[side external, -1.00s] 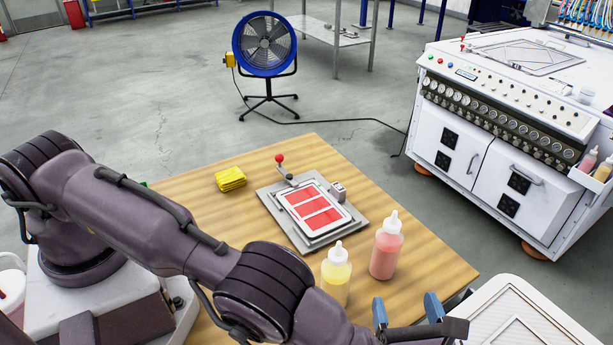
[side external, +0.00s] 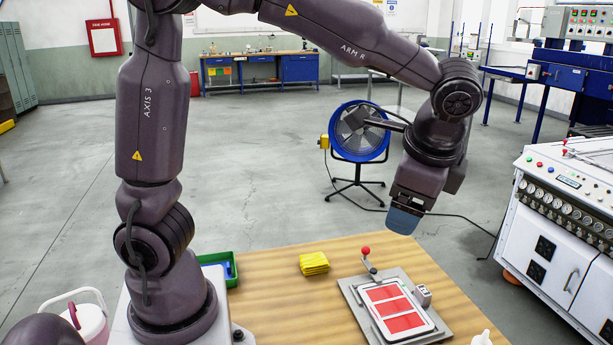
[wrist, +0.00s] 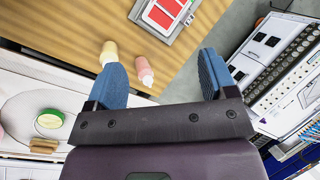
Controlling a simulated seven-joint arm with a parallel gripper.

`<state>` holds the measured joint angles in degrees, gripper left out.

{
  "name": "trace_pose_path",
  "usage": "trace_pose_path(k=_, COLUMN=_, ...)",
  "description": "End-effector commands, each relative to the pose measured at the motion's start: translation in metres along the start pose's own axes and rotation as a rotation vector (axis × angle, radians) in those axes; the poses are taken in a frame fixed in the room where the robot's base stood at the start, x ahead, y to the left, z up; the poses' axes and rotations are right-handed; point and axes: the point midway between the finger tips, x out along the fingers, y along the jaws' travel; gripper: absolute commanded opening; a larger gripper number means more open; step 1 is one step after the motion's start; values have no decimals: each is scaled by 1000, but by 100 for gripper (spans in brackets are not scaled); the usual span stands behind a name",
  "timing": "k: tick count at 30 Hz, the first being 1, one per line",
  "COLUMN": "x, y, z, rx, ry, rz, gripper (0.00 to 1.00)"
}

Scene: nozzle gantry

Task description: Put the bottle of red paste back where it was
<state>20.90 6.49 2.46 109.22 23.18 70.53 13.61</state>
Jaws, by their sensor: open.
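The bottle of red paste (wrist: 142,66), pinkish with a pale nozzle, shows on the wooden table in the wrist view, beside the yellow bottle (wrist: 108,50). In the side view only a white nozzle tip (side external: 482,339) shows at the bottom edge, probably the red bottle's; the rest is cut off. My gripper (side external: 404,217) is high above the table's far side in the side view, blue fingers pointing down. In the wrist view its fingers (wrist: 160,60) are wide apart with nothing gripped. The left finger overlaps the yellow bottle's base in the picture; I cannot tell the distance.
A print plate with red panels (side external: 428,318) sits in a grey fixture with a red-knobbed lever (side external: 367,259). A yellow cloth stack (side external: 314,264) and a green bin (side external: 222,266) lie leftward. A white machine (side external: 560,230) stands right, a blue fan (side external: 359,131) behind.

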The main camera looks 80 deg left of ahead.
Motion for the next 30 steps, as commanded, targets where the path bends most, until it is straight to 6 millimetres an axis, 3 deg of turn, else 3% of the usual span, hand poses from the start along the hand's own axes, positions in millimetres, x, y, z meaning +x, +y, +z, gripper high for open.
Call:
trace_pose_path(k=1, x=-8, y=-1, z=23, rx=-90, ry=64, rz=30, gripper=78)
trace_pose_path(k=6, x=-19, y=12, z=80, rx=-373, ry=263, rz=118, gripper=78)
trace_pose_path(k=12, x=-20, y=36, z=122, rx=-652, ry=458, rz=182, gripper=78)
trace_pose_path(k=18, x=-17, y=48, z=137, rx=-782, ry=551, rz=207, gripper=78)
trace_pose_path(k=30, x=-16, y=49, z=138, rx=-794, ry=558, rz=210, gripper=78)
